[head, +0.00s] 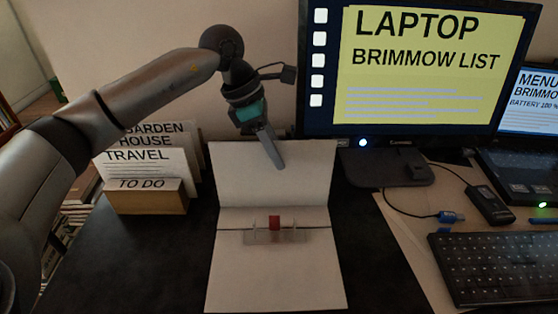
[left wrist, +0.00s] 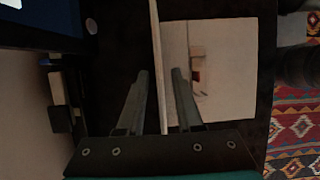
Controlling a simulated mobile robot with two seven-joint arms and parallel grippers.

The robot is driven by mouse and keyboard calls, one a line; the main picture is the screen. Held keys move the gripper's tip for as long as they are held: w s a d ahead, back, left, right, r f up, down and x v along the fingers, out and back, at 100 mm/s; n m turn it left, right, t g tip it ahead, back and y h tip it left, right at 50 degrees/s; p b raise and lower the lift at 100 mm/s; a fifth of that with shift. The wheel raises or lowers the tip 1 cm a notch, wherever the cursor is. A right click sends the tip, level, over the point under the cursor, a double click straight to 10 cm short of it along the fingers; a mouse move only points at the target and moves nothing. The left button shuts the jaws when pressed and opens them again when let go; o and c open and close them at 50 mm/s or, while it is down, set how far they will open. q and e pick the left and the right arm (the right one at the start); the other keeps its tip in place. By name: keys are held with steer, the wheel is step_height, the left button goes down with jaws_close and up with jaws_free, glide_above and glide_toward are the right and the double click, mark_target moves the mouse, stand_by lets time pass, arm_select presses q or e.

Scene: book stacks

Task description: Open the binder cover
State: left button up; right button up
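The binder's white cover (head: 285,175) stands raised at the back of the binder's white base (head: 275,285), which lies flat on the dark desk. A ring mechanism (head: 257,237) with a red part (head: 274,222) sits near the hinge. My left gripper (head: 277,160) reaches down over the cover's top edge, one finger in front of it; the other finger is hidden in the head view. In the left wrist view, the cover (left wrist: 158,60) shows edge-on as a thin strip between the spread fingers (left wrist: 160,75), with gaps on both sides. My right gripper is not in view.
A wooden card holder (head: 147,202) with labelled cards stands left of the binder. A monitor (head: 430,70) on its stand (head: 385,167) is close at the back right. A keyboard (head: 495,268), cable and laptop (head: 525,165) lie to the right. The desk front left is clear.

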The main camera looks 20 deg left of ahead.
arm_select(q)
steer(key=shift+x, duration=0.9)
steer(key=shift+c, duration=0.3)
jaws_close()
stand_by(0.6)
